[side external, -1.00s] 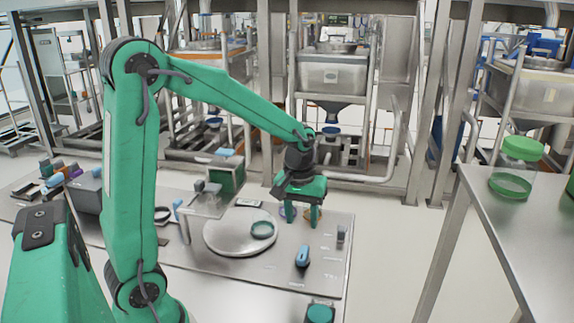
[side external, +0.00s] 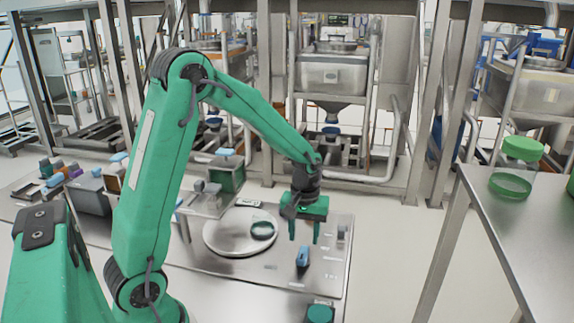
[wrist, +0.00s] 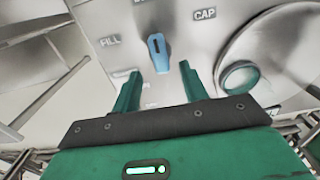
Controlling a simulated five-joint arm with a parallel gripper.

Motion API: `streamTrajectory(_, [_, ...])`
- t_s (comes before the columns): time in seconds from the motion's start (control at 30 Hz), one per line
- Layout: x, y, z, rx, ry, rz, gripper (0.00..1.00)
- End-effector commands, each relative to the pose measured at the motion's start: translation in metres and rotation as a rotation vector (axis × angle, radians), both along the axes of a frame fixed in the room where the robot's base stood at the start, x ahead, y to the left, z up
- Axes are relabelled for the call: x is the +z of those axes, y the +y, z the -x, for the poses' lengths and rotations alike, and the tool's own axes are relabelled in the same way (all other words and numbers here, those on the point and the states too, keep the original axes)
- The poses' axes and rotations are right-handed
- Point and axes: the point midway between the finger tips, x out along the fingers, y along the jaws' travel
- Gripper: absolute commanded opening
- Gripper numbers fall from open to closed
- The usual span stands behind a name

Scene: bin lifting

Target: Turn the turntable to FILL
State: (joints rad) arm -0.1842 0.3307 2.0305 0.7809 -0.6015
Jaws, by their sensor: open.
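The round grey turntable (side external: 226,240) lies flat on the bench plate, with a green ring-like part (side external: 263,230) near its right edge. In the wrist view the turntable (wrist: 262,45) is at the right. A blue knob (side external: 302,257) stands on the plate right of the turntable. In the wrist view the knob (wrist: 157,50) sits between the printed FILL (wrist: 110,41) and CAP (wrist: 205,14) labels. A label at the top edge is cut off. My gripper (side external: 304,240) is open above and behind the knob. In the wrist view its fingers (wrist: 160,70) straddle its near end, apparently not touching.
A small grey block (side external: 342,232) stands right of my gripper. A raised metal stand with a dark green box (side external: 227,178) is behind the turntable. A side table (side external: 530,230) with a green-lidded jar (side external: 522,150) is at the right. Clear floor lies between.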

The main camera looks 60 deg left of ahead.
Motion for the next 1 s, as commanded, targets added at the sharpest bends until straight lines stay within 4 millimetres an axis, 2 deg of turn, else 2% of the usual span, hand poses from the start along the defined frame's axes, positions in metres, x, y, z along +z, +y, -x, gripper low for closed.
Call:
streamTrajectory(0.1, [-0.016, 0.0, 0.0, 0.0, 0.003, 0.0, 0.44])
streamTrajectory(0.33, [-0.039, 0.0, 0.0, 0.0, 0.002, 0.001, 0.44])
streamTrajectory(0.77, [-0.047, 0.0, 0.0, 0.0, 0.0, 0.0, 0.44])
streamTrajectory(0.87, [-0.047, 0.0, 0.0, 0.0, 0.0, 0.0, 0.28])
streamTrajectory(1.0, [-0.047, 0.0, 0.0, 0.0, 0.0, 0.0, 0.0])
